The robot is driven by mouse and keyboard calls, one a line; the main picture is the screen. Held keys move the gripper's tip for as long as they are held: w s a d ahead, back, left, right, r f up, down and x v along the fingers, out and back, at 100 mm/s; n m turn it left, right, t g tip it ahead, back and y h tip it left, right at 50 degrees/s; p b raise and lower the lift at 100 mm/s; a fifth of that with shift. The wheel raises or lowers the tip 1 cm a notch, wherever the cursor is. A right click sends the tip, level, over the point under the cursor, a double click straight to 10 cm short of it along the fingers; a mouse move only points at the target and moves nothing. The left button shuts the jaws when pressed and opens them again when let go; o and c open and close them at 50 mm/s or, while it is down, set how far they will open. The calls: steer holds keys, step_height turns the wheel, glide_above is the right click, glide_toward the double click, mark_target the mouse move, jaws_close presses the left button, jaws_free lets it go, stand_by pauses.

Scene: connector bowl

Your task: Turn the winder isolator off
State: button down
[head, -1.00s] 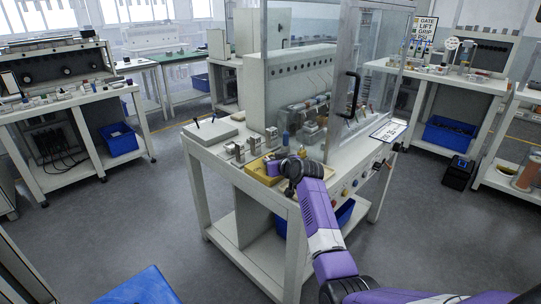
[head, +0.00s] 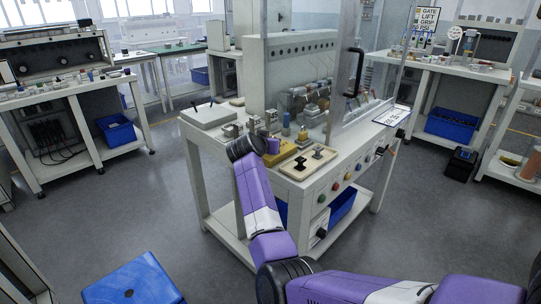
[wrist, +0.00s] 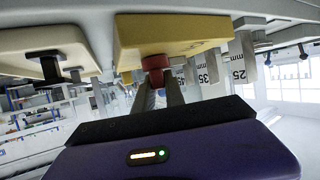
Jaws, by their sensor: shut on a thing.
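A yellow block (head: 280,154) lies on the bench's top, partly hidden by my gripper in the head view. The wrist view shows this yellow block (wrist: 170,38) with a short red knob (wrist: 155,62) on it. My gripper (wrist: 158,88) is shut on the red knob, its two fingers on either side. In the head view my gripper (head: 271,145) is beside the yellow block, and its fingertips are hidden. No readable label tells me which part is the winder isolator.
Metal blocks marked in mm (wrist: 238,62) stand close by. A clear guard with a black handle (head: 355,72) rises behind. Coloured buttons (head: 335,186) line the bench front. A blue stool (head: 132,282) stands on the floor.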

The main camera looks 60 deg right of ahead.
steer(key=m+g+b, duration=0.1)
steer(key=b, duration=0.2)
steer(key=m+g+b, duration=0.1)
steer(key=g+b, duration=0.1)
steer(key=b, duration=0.1)
steer(key=shift+w+f+m, duration=0.1)
steer(key=shift+f+m, duration=0.3)
steer(key=m+g+b, duration=0.2)
steer(key=g+b, duration=0.1)
steer(key=shift+r+b, duration=0.2)
steer(key=shift+b, duration=0.2)
steer(key=shift+r+m+g+b, duration=0.1)
steer(key=shift+m+g+b, duration=0.2)
steer(key=shift+m+b, duration=0.1)
steer(key=c, duration=1.4)
jaws_free()
steer(key=shift+a+r, duration=0.1)
steer(key=p+v, duration=0.1)
steer(key=v, duration=0.6)
steer(key=shift+a+p, duration=0.25)
steer(key=shift+p, duration=0.05)
steer(key=shift+r, duration=0.1)
